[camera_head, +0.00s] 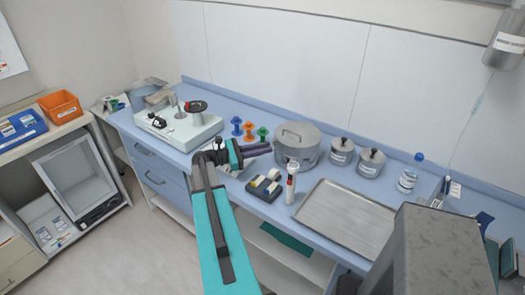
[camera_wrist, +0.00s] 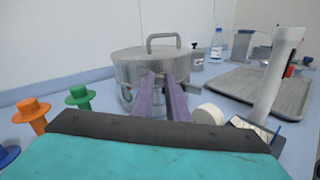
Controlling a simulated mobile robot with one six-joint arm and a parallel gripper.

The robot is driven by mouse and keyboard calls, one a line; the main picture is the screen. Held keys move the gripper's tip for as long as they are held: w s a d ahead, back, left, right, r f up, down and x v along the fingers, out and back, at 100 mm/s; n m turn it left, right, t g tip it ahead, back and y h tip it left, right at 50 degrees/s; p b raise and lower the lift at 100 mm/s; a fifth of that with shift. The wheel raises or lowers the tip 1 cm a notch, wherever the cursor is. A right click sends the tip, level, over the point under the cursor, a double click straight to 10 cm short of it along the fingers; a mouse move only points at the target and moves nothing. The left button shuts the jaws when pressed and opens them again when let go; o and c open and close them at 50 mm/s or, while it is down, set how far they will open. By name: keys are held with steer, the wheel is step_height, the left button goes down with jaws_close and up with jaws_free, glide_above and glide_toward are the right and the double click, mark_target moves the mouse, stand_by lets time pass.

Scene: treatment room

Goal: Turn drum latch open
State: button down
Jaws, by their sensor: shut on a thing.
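The grey metal drum (camera_head: 297,152) with a lid and a top handle stands on the blue counter near the wall. It also shows straight ahead in the wrist view (camera_wrist: 190,68). My gripper (camera_head: 269,149) comes to the drum's side from the left, about level. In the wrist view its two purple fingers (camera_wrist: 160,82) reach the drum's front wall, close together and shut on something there. That is the place of the drum latch, which is mostly hidden behind the fingertips. The lid sits flat on the drum.
Coloured spools (camera_head: 249,131) stand left of the drum. A dark block with pale pieces (camera_head: 263,189) and a white upright device (camera_head: 291,184) stand in front. Two small lidded pots (camera_head: 341,151) and a metal tray (camera_head: 345,217) are to the right. A white machine (camera_head: 178,128) stands far left.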

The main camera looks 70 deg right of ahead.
steer(key=shift+w+f+m+b, duration=0.1)
steer(key=shift+f+m+b, duration=0.2)
steer(key=shift+m+b, duration=0.55)
steer(key=c, duration=1.7)
jaws_free()
steer(key=shift+d, duration=0.15)
steer(key=shift+c, duration=0.2)
steer(key=b+v, duration=0.4)
steer(key=v, duration=1)
steer(key=shift+r, duration=0.1)
